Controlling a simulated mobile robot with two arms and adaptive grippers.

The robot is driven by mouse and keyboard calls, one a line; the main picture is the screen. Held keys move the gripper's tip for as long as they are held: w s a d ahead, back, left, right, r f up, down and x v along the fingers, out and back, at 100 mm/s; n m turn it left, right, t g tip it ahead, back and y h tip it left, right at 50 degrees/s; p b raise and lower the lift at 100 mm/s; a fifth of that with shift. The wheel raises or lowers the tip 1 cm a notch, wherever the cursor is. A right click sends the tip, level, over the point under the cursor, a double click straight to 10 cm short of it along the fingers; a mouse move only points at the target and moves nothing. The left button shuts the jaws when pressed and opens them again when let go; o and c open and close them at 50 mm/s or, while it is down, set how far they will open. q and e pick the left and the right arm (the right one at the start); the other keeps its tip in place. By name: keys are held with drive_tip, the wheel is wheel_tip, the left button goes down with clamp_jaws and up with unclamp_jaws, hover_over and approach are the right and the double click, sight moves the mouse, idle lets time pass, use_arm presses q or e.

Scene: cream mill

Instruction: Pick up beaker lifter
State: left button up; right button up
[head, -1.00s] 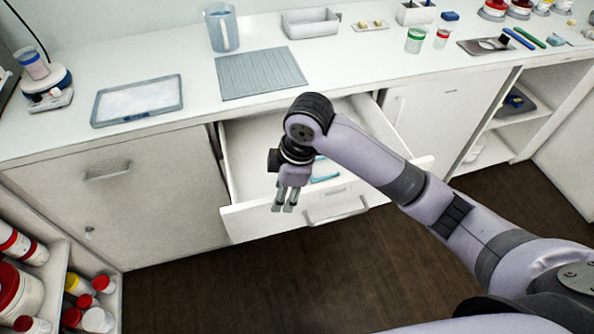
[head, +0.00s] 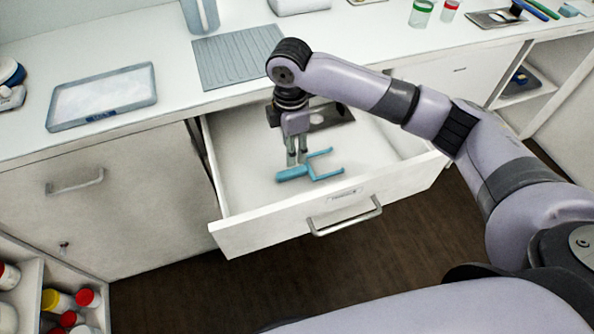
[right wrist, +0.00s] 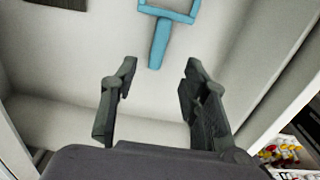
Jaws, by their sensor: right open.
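The beaker lifter (head: 312,171) is a blue two-pronged fork with a thick handle. It lies on the floor of the open drawer (head: 250,235). My right gripper (head: 296,163) points down inside the drawer, just behind and above the lifter's handle in the head view. In the right wrist view the lifter (right wrist: 160,42) lies beyond the fingertips, its handle pointing toward the gap between them. My right gripper (right wrist: 160,75) is open and empty there, apart from the lifter. My left gripper is not in view.
A dark flat item (head: 330,115) lies at the back of the drawer. The drawer walls surround the gripper. On the counter above are a shallow tray (head: 102,96), a grey ribbed mat (head: 235,57) and a blue pitcher (head: 200,15). The drawer floor around the lifter is bare.

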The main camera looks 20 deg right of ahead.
sight(293, 171)
wheel_tip(293, 171, down, 4)
drive_tip(key=shift+r, duration=0.25)
drive_tip(key=shift+f, duration=0.2)
drive_tip(key=shift+d+f, duration=0.1)
drive_tip(key=shift+f, duration=0.25)
wheel_tip(293, 171, down, 4)
drive_tip(key=shift+d+r, duration=0.1)
drive_tip(key=shift+r, duration=0.1)
drive_tip(key=shift+f, duration=0.4)
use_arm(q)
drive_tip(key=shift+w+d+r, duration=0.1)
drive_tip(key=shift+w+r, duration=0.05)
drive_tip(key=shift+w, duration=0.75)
use_arm(e)
drive_tip(key=shift+c, duration=0.2)
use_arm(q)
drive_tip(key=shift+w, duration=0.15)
use_arm(e)
clamp_jaws()
